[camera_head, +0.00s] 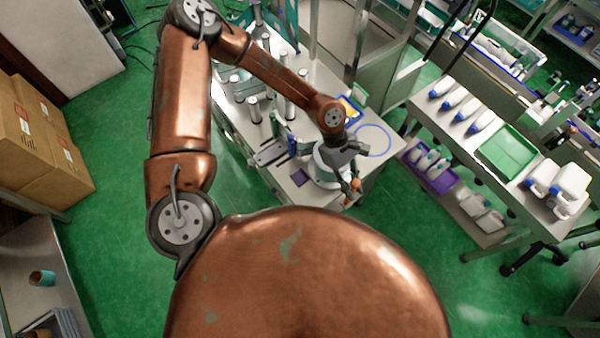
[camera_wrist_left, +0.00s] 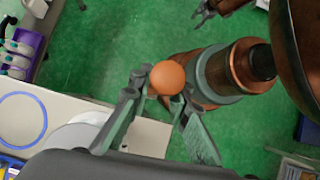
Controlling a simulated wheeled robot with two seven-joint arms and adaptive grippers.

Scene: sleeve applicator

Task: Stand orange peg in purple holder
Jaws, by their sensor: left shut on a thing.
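The orange peg (camera_wrist_left: 168,77) sits between the two fingers of my left gripper (camera_wrist_left: 158,92) in the left wrist view, with its round end showing. In the head view the left gripper (camera_head: 351,190) is shut on the orange peg (camera_head: 356,184), at the front edge of the white table (camera_head: 322,78). A small dark purple block (camera_head: 299,177), which looks like the purple holder, is on the table left of the gripper. My right gripper (camera_wrist_left: 205,10) seems to show at the top of the left wrist view, too small to tell its state.
A blue ring (camera_head: 373,140) marks the table right of the arm. Upright metal posts (camera_head: 290,108) stand left of it. Green floor lies in front of the table.

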